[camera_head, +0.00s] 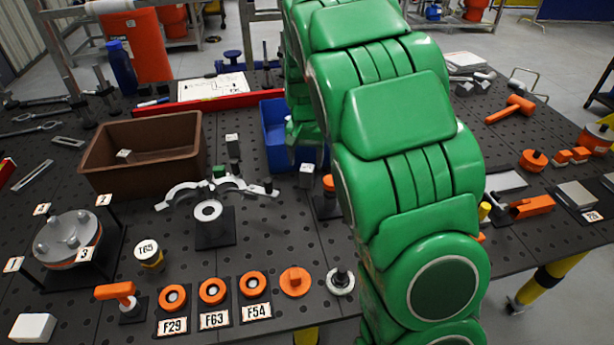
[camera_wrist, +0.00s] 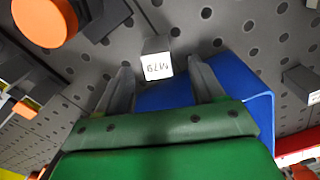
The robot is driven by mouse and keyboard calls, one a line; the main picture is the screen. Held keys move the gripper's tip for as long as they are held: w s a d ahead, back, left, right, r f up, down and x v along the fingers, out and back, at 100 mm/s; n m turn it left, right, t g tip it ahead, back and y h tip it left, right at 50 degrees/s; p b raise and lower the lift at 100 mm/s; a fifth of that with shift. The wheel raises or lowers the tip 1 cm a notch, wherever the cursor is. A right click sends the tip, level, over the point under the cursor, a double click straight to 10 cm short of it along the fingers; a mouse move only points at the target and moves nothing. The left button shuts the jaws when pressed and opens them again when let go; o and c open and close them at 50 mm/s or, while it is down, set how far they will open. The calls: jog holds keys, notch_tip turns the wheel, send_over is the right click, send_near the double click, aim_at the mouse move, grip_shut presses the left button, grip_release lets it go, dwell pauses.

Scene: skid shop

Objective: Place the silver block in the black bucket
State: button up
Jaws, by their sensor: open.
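A small grey, silvery block (camera_wrist: 157,58) with a white label stands on the perforated table, in the wrist view just beyond and between my fingertips. It appears to be the labelled block (camera_head: 306,175) in front of the blue bin in the head view. My gripper (camera_wrist: 158,72) is open, its fingers apart, with nothing held; in the head view it is mostly hidden by my arm. I see no clearly black bucket. A blue bin (camera_head: 272,130) stands partly behind my arm, and its blue wall (camera_wrist: 262,105) shows under my gripper in the wrist view.
A brown bin (camera_head: 150,133) with a small block inside stands at left. An orange-topped part on a black base (camera_head: 328,190) is close beside the labelled block. A curved metal bracket (camera_head: 215,187) lies to the left. Flat metal blocks (camera_head: 577,196) lie at right.

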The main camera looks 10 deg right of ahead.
aim_at(307, 167)
jog(key=shift+d+f, duration=0.2)
jog(key=shift+f, duration=3.25)
grip_shut()
jog(key=shift+r, duration=0.2)
